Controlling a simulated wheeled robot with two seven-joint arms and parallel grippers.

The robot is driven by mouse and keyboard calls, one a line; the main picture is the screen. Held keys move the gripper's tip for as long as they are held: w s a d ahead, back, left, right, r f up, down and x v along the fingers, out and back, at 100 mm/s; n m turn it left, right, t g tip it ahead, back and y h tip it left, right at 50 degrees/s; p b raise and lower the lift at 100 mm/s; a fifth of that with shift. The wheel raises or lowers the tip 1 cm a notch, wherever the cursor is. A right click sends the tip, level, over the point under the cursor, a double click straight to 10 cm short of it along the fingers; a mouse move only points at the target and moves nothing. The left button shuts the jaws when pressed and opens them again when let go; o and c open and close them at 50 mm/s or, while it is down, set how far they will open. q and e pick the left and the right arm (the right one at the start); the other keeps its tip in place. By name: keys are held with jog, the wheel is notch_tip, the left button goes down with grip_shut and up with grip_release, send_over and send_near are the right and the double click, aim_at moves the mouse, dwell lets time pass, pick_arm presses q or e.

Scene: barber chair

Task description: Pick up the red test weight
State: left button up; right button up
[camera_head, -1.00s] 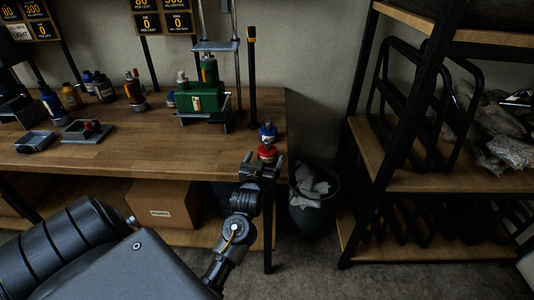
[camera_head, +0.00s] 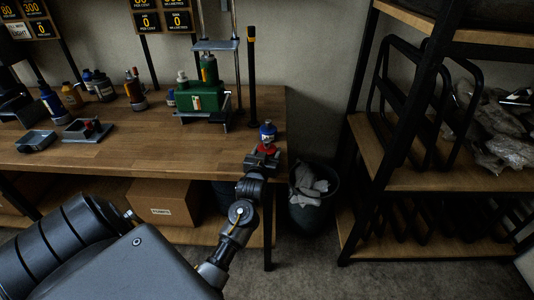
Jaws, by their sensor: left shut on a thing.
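The red test weight (camera_head: 265,148) is at the right front corner of the wooden bench. A blue-topped piece (camera_head: 268,130) shows directly above it; I cannot tell whether it is part of the weight or a separate thing resting on it. My left gripper (camera_head: 262,158) reaches up from below and is shut on the red weight, hiding its lower part. I cannot tell whether the weight is clear of the bench top. My right gripper is not in view.
The wooden bench (camera_head: 180,143) holds a green press-like device (camera_head: 203,101), several bottles and small grey trays (camera_head: 36,141). A dark waste bin (camera_head: 313,215) stands right of the bench. A black-framed shelf rack (camera_head: 390,165) is farther right.

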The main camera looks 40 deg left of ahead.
pick_arm(q)
grip_shut()
jog(key=shift+r, duration=0.2)
jog(key=shift+r, duration=0.15)
jog(key=shift+a+r, duration=0.1)
jog(key=shift+r, duration=0.45)
jog(key=s+a+r+b, duration=0.1)
jog(key=s+r+b, duration=0.1)
jog(key=s+r, duration=0.9)
jog(key=s, duration=0.3)
jog(key=shift+r, duration=0.25)
